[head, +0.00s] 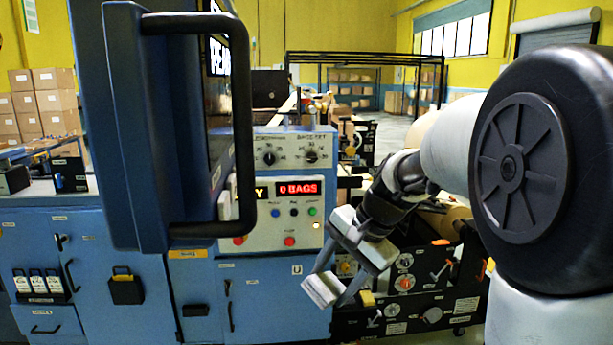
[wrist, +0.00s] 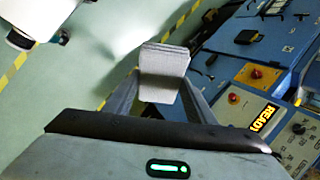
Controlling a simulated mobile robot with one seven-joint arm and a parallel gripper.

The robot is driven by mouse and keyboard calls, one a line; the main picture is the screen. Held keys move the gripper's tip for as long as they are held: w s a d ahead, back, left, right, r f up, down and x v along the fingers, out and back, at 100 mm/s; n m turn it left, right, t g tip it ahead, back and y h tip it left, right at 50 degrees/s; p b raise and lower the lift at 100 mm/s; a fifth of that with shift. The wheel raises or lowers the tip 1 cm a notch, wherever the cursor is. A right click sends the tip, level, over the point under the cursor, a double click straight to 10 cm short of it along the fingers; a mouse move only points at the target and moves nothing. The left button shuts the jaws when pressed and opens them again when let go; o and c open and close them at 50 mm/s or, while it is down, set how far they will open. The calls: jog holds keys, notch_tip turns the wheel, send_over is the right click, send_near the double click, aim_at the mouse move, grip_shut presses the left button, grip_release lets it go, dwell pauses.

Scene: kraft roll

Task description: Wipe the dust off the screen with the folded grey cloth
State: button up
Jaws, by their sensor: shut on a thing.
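My gripper (head: 338,287) is shut on the folded grey cloth (head: 321,290), held in the air in front of the blue machine. In the wrist view the cloth (wrist: 165,66) sits between the fingers of my gripper (wrist: 160,88) and sticks out beyond them. The angle and the handle hide much of the screen, and I cannot make out dust.
A thick black handle (head: 243,130) stands out in front of the screen housing (head: 130,130). A control panel (head: 283,235) with knobs, buttons and a red "0 BAGS" display (head: 297,188) is behind. Green floor with a yellow-striped line (wrist: 185,20) shows in the wrist view.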

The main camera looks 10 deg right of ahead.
jog(key=s+a+r+m+y, duration=0.1)
jog(key=s+a+r+y, duration=0.15)
jog(key=r, duration=0.95)
jog(key=s+a+r+t+y+b, duration=0.15)
jog(key=r+y, duration=0.25)
jog(key=r, duration=0.7)
jog(key=s+a+r+m+y, duration=0.15)
jog(key=r+y, duration=0.25)
jog(key=r, duration=0.8)
jog(key=a+b, duration=0.2)
jog(key=a, duration=0.4)
jog(key=shift+a+r, duration=0.15)
jog(key=shift+a, duration=0.15)
jog(key=shift+a+n+h, duration=0.25)
jog(key=shift+a, duration=0.65)
